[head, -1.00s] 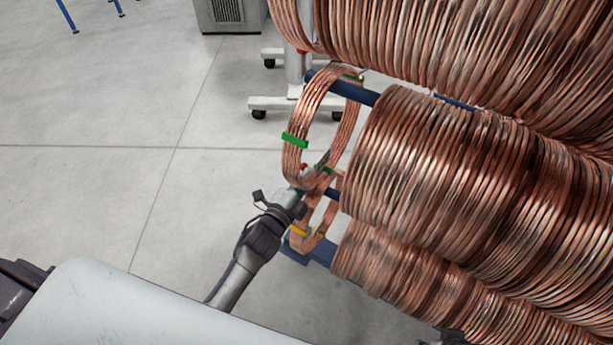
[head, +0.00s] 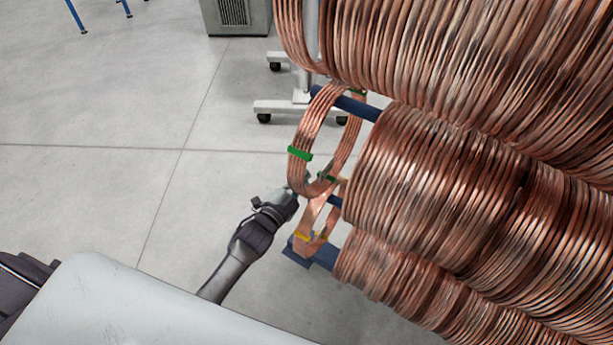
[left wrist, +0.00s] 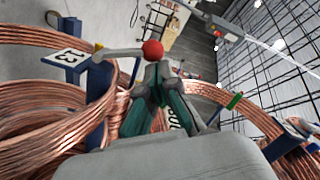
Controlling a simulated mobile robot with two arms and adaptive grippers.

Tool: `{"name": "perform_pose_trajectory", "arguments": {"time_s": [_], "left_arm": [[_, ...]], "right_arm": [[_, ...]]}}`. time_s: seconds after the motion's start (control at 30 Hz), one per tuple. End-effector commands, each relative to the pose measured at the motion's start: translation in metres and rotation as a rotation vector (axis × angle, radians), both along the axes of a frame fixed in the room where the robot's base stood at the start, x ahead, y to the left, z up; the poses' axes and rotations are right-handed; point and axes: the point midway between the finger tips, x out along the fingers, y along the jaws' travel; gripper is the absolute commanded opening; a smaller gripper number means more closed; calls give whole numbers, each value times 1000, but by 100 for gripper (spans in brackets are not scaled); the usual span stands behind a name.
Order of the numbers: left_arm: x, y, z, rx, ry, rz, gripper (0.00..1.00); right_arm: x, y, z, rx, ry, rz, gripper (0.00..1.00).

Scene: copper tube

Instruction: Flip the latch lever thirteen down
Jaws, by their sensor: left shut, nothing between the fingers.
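In the left wrist view, a thin grey latch lever (left wrist: 124,51) with a red ball knob (left wrist: 153,49) sticks out sideways from a blue post. A blue plate marked 13 (left wrist: 68,57) is at its left end. My left gripper (left wrist: 158,76) is shut and empty, its tips just below the knob in the picture; I cannot tell whether they touch it. In the head view, my left gripper (head: 296,192) is beside the lower end of the green-banded copper coil (head: 303,150). The lever and knob do not show clearly there.
Large copper tube coils (head: 430,170) fill the right side on blue bars (head: 357,107). A smaller coil with a yellow band (head: 302,237) hangs below. A wheeled white stand (head: 290,106) is behind. The floor (head: 90,200) at left is clear.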

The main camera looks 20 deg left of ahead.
Motion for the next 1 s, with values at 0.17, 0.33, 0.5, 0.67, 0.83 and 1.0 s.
{"name": "perform_pose_trajectory", "arguments": {"time_s": [0.17, 0.33, 0.5, 0.67, 0.83, 1.0], "left_arm": [[3, 11, 1, -161, 42, 0, 0], [5, 21, -3, -318, 80, -1, 0], [8, 30, -9, -475, 119, -1, 0], [10, 38, -15, -622, 155, -1, 0], [10, 39, -16, -669, 165, 0, 0], [9, 39, -16, -667, 165, 0, 0]], "right_arm": [[-16, -2, -26, -2, 20, 3, 40], [-27, -4, -42, -3, 29, 6, 40], [-32, -4, -49, -3, 31, 7, 40], [-31, -4, -49, -3, 29, 7, 40], [-30, -4, -46, -3, 30, 6, 40], [-30, -4, -46, -4, 30, 6, 40]]}}
